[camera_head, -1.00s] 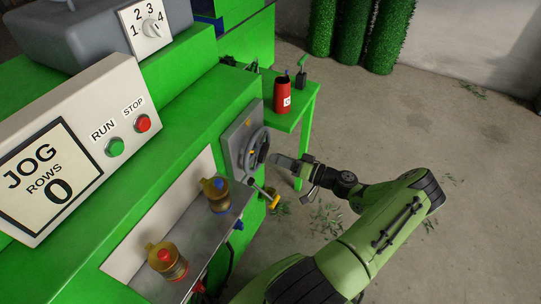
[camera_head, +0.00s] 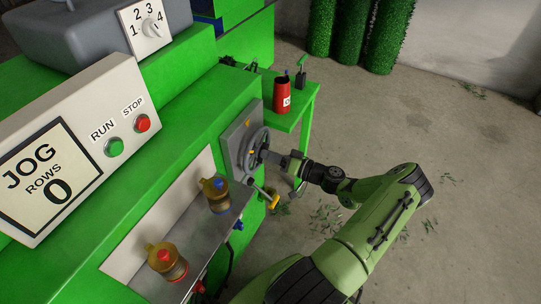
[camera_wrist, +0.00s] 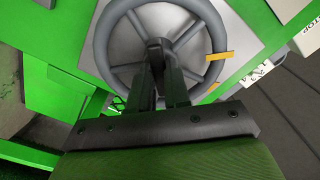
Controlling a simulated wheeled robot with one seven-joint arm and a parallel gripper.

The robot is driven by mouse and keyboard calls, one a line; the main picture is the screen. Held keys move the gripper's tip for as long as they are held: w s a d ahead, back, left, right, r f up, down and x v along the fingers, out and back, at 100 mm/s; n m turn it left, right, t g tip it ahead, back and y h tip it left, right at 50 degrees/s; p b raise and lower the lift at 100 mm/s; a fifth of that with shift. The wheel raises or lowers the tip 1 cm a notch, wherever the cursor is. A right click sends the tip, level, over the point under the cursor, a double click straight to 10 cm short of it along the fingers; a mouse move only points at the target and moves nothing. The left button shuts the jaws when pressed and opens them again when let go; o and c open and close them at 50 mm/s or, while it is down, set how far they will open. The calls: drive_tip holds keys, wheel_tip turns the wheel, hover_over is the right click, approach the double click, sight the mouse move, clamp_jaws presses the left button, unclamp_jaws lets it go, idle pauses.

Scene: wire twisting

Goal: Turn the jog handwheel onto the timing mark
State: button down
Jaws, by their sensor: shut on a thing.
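The jog handwheel (camera_head: 265,136) is a grey spoked wheel on a grey plate at the right end of the green machine. In the wrist view the wheel rim (camera_wrist: 101,48) fills the upper middle. A yellow-orange mark (camera_wrist: 220,56) shows at the rim's right side; I cannot tell if it is on the wheel or plate. A second, smaller orange mark (camera_wrist: 213,86) lies below it. My gripper (camera_head: 266,155) is at the wheel's middle. In the wrist view its fingers (camera_wrist: 160,72) are shut on the dark hub part (camera_wrist: 157,48), which they partly hide.
The control panel (camera_head: 70,150) reads JOG ROWS 0, with green RUN and red STOP buttons. A shelf (camera_head: 200,243) with two amber bottles sits left of the wheel. A yellow-handled lever (camera_head: 271,198) is just below my gripper. A green side table (camera_head: 308,100) holds a red can.

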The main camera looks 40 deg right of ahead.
drive_tip(key=shift+m, duration=0.3)
drive_tip(key=shift+m, duration=4.1)
drive_tip(key=c, duration=1.1)
unclamp_jaws()
drive_tip(key=v, duration=1.5)
drive_tip(key=shift+s+d, duration=0.1)
drive_tip(key=shift+s, duration=0.3)
